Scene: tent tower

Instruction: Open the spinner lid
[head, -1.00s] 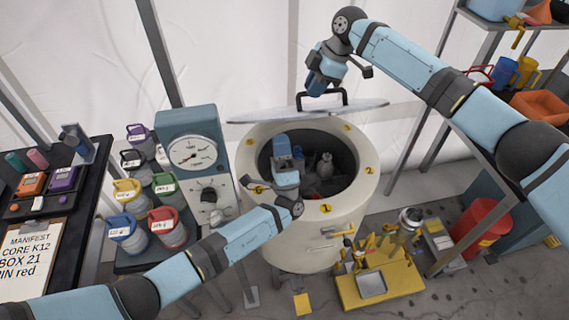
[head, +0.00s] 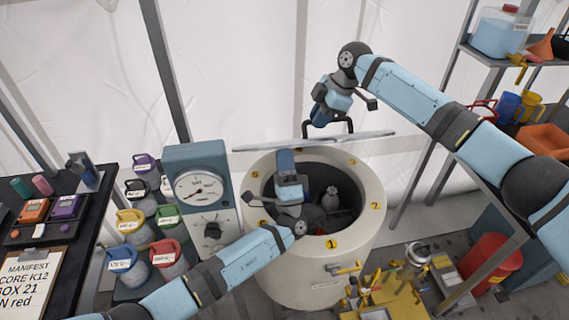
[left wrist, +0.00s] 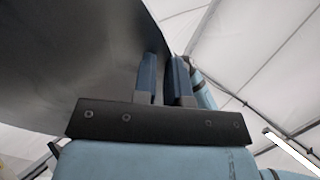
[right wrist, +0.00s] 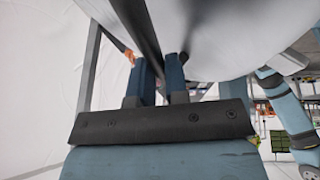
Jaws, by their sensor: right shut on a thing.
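The spinner (head: 362,235) is a round cream drum with numbered yellow marks and an open dark mouth. Its grey disc lid (head: 265,146) is raised above the back rim, seen nearly edge-on and slightly tilted, with a black bar handle on top (head: 349,126). My right gripper (head: 318,122) is shut on the handle; the right wrist view shows the dark bar (right wrist: 135,22) at its fingers. My left gripper (head: 286,153) points up over the mouth, its tips close under the lid. In the left wrist view the lid's underside (left wrist: 75,60) is beside its fingers; contact is unclear.
Vessels (head: 331,198) stand inside the drum. A grey gauge box (head: 199,160) and several coloured-lid jars (head: 168,260) are at left, beside a black table (head: 75,245). A yellow stand (head: 395,305) is in front. A shelf (head: 486,55) and red bin (head: 492,260) are at right.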

